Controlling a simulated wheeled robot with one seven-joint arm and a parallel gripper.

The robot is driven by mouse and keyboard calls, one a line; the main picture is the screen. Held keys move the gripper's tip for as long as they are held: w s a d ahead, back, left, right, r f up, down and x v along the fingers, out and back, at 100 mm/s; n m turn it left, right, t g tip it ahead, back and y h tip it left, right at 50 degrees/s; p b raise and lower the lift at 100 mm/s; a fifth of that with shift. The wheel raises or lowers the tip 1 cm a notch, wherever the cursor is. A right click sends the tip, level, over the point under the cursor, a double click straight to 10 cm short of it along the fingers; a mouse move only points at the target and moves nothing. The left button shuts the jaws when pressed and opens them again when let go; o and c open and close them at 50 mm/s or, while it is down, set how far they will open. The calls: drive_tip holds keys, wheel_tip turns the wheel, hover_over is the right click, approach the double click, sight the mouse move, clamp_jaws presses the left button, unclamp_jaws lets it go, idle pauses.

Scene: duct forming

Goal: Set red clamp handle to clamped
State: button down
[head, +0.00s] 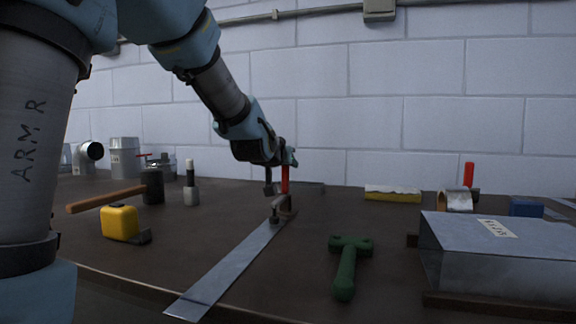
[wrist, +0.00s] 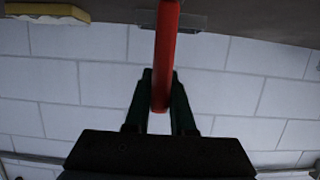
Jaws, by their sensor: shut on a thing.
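The red clamp handle (head: 285,180) stands about upright on the toggle clamp (head: 284,205) in the middle of the workbench. The clamp sits at the far end of a long flat metal strip (head: 228,270). My gripper (head: 288,160) is at the top of the handle, reaching in from the upper left. In the wrist view the red handle (wrist: 166,50) runs between the two dark fingers (wrist: 160,100), which are shut on it. The clamp's base is out of the wrist view.
A green T-shaped tool (head: 347,268) lies right of the strip. A sheet-metal box (head: 500,255) fills the right front. A yellow tape measure (head: 120,222) and a mallet (head: 150,187) lie left. A yellow sponge (head: 392,194) lies near the wall. Another red handle (head: 468,175) stands far right.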

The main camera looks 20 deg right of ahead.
drive_tip(key=c, duration=0.8)
unclamp_jaws()
drive_tip(key=shift+o, duration=0.2)
drive_tip(key=v, duration=1)
drive_tip(key=shift+s+a, duration=0.25)
drive_tip(key=shift+s, duration=0.05)
